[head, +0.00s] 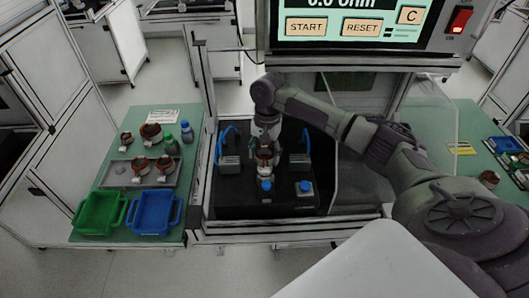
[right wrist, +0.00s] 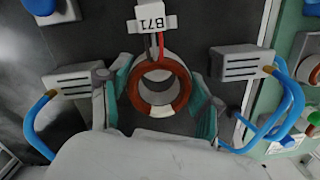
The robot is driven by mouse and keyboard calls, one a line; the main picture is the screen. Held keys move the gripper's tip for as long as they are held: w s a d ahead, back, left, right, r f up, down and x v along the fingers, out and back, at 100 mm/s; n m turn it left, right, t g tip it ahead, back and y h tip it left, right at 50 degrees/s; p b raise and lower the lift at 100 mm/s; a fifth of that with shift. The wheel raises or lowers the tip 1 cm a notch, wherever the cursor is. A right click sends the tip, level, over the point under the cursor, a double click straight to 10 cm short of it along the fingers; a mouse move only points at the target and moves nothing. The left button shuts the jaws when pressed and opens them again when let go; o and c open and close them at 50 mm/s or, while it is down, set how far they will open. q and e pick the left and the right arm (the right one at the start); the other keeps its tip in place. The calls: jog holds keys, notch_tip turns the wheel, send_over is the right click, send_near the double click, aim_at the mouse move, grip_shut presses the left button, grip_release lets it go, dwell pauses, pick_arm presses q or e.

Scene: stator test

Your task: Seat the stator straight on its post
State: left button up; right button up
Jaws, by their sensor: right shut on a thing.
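In the head view the stator (head: 265,156) hangs under the right gripper (head: 265,148), over the black test plate (head: 235,203) in the bay. The right gripper is shut on it from both sides. The post is hidden under the stator; I cannot tell whether the ring is around it. My left gripper is not in view.
Grey blocks with blue hoses stand left (head: 230,162) and right (head: 299,162) of the stator. A blue button (head: 305,187) is on the plate's front right. The left table holds a tray (head: 115,175) with stators, a green bin (head: 98,213) and a blue bin (head: 155,213).

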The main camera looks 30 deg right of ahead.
jog(key=shift+f, duration=0.9)
jog(key=shift+f, duration=0.15)
jog(key=shift+f+p, duration=0.35)
jog(key=shift+f, duration=0.05)
jog(key=o, duration=1.7)
jog(key=r, duration=0.7)
jog(key=shift+w+d+r, duration=0.2)
jog(key=shift+d+r, duration=0.05)
jog(key=shift+d, duration=0.1)
jog(key=shift+f, duration=0.1)
